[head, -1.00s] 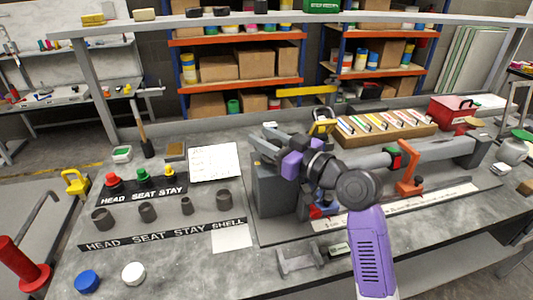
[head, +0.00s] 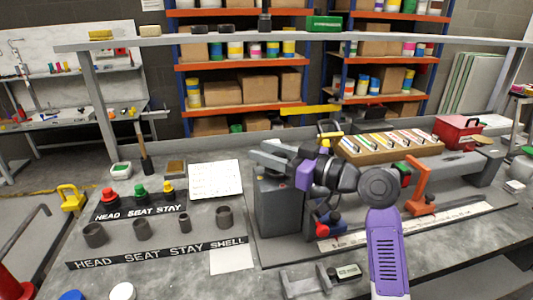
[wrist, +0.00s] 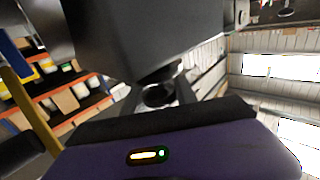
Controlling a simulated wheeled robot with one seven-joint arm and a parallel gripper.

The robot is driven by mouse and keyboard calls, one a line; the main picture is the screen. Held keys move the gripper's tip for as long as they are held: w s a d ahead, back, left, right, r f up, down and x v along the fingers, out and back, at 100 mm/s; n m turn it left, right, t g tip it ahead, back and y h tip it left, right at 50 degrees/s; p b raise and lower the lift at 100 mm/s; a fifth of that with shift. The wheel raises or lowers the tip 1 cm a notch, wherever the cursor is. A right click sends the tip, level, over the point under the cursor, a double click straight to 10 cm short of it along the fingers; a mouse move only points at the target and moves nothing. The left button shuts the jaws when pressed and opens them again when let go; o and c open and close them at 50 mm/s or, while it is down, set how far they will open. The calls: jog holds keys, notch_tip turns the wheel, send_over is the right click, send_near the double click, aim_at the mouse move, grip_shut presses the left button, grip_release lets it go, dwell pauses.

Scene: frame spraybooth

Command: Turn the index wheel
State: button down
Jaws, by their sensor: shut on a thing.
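My gripper (head: 270,158) is at the top of a grey headstock block (head: 277,208) on the bench fixture, reaching in from the right. In the wrist view the fingers (wrist: 157,95) close around a small dark round part, below a large dark block that fills the top of the picture. I cannot make out the index wheel clearly; my gripper and wrist cover that end of the fixture. A red-ended part (head: 322,230) with blue beside it shows under my wrist.
An orange upright bracket (head: 420,188) stands on the fixture, right of my arm. A wooden rack of coloured strips (head: 388,145) and a red toolbox (head: 460,130) lie behind. At left are grey cups (head: 95,235), coloured knobs (head: 140,192) and a white sheet (head: 215,178).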

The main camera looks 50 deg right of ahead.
jog(key=c, duration=1)
grip_release()
jog(key=shift+c, duration=0.2)
jog(key=shift+s+d+b, duration=0.2)
jog(key=shift+s+d, duration=0.05)
jog(key=shift+s, duration=1.05)
jog(key=shift+s+d+b, duration=0.15)
jog(key=shift+s+d, duration=0.1)
jog(key=shift+s, duration=1)
jog(key=shift+s+d+b, duration=0.2)
jog(key=shift+s+d, duration=0.05)
jog(key=shift+s, duration=1.05)
jog(key=shift+s, duration=0.1)
